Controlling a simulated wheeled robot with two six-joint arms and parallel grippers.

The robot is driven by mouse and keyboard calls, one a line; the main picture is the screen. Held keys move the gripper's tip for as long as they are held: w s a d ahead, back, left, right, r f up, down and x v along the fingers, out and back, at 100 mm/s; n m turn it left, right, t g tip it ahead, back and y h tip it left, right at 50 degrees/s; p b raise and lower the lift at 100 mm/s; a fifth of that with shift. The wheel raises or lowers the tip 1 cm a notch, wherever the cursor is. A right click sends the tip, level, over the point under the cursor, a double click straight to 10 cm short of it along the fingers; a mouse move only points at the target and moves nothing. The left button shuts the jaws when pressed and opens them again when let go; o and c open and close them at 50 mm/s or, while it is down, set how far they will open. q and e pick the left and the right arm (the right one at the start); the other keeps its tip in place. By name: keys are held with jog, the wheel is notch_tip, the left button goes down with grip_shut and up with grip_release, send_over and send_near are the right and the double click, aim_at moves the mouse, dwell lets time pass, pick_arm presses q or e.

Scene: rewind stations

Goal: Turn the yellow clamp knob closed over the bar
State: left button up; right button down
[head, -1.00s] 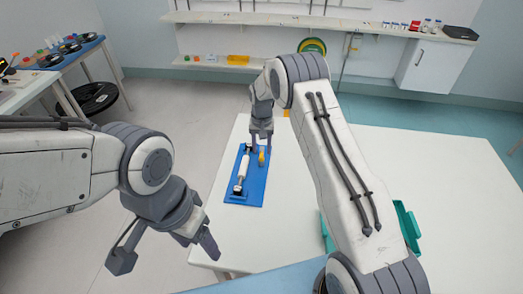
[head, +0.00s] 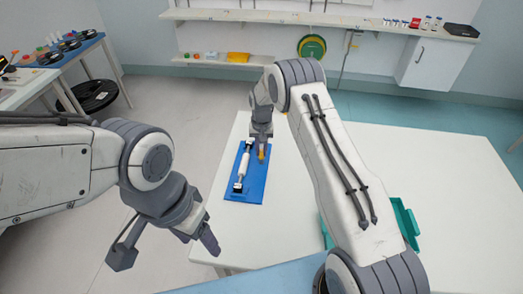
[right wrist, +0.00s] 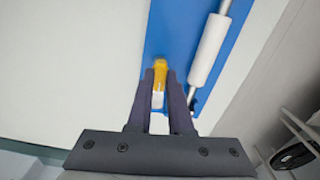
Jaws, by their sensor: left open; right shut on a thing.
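A blue board (head: 257,187) lies on the white table. A white bar (head: 243,168) with dark ends runs along it. The yellow clamp knob (head: 262,152) is at the board's far right part, beside the bar and apart from it. In the right wrist view the knob (right wrist: 160,74) sits between my fingers, with a white part below it; the bar (right wrist: 208,48) is to its right. My right gripper (head: 261,139) is shut on the knob from above. My left gripper (head: 165,249) is open and empty, in front of the table's left edge.
A teal bin (head: 405,222) stands on the table, partly hidden behind my right arm. The table's right half (head: 440,170) is clear. A side table with spools (head: 62,52) is at the far left. A wall shelf (head: 330,22) is at the back.

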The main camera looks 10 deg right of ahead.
jog(key=n+b, duration=0.2)
jog(key=n, duration=0.1)
jog(key=shift+f+n, duration=0.1)
jog(key=shift+n, duration=0.3)
jog(key=n+b, duration=0.1)
jog(key=n, duration=0.2)
jog(key=shift+n, duration=0.3)
jog(key=n+b, duration=0.1)
jog(key=n, duration=0.3)
jog(key=shift+n+b, duration=0.4)
jog(key=shift+n, duration=2.1)
jog(key=c, duration=0.8)
grip_release()
